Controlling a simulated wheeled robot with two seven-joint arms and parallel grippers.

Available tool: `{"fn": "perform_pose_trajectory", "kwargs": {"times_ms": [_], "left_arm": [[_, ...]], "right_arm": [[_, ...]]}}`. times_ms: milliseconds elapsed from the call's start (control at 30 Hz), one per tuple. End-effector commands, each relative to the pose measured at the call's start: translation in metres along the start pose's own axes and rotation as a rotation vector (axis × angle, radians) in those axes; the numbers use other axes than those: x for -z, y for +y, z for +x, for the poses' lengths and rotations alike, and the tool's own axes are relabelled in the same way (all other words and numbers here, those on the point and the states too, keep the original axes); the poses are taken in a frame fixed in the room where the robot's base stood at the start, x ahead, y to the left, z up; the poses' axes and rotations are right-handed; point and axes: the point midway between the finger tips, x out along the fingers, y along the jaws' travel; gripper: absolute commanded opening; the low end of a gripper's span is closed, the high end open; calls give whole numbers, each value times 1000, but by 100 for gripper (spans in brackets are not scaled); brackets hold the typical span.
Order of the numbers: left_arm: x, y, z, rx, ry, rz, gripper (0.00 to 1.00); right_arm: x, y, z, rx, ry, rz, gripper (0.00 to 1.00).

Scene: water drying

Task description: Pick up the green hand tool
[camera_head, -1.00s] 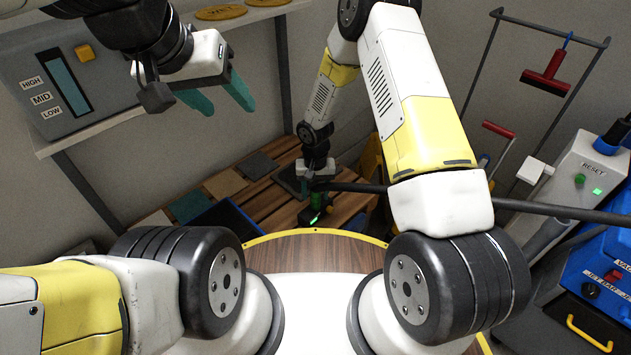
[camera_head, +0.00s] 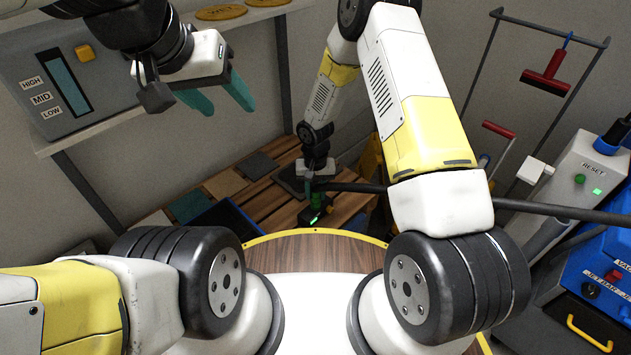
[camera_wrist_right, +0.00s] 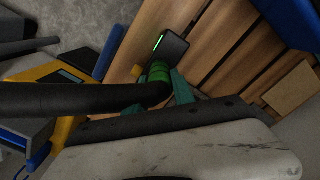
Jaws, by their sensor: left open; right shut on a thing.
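The green hand tool (camera_head: 316,203) is a dark tool with a green body and a lit green strip. It stands at the wooden slatted bench, and its dark head with the lit strip also shows in the right wrist view (camera_wrist_right: 170,46). My right gripper (camera_head: 312,182) is shut on its green part; in the right wrist view the teal fingers (camera_wrist_right: 160,92) sit at either side of the green ribbed body. A black hose crosses in front and hides part of the grip. My left gripper (camera_head: 215,98) is open and empty at upper left, near the shelf.
The wooden slatted bench (camera_head: 285,212) holds several flat sample pads and a blue-edged bin (camera_head: 240,217). A black hose (camera_head: 560,210) runs from the tool to the right. A blue machine (camera_head: 595,285) stands at right. A gauge panel (camera_head: 60,85) is at left.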

Motion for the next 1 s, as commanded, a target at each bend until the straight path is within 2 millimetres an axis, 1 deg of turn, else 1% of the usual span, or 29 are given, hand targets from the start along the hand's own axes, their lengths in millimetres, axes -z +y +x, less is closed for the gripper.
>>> {"fn": "perform_pose_trajectory", "kwargs": {"times_ms": [767, 867, 1000], "left_arm": [[0, 0, 0, 0, 0, 0, 55], [0, 0, 0, 0, 0, 0, 55], [0, 0, 0, 0, 0, 0, 55]], "right_arm": [[1, 0, -1, 0, 1, 0, 0], [1, 0, -4, 1, 2, 0, 0], [1, 0, -15, 1, 3, -1, 0]]}}
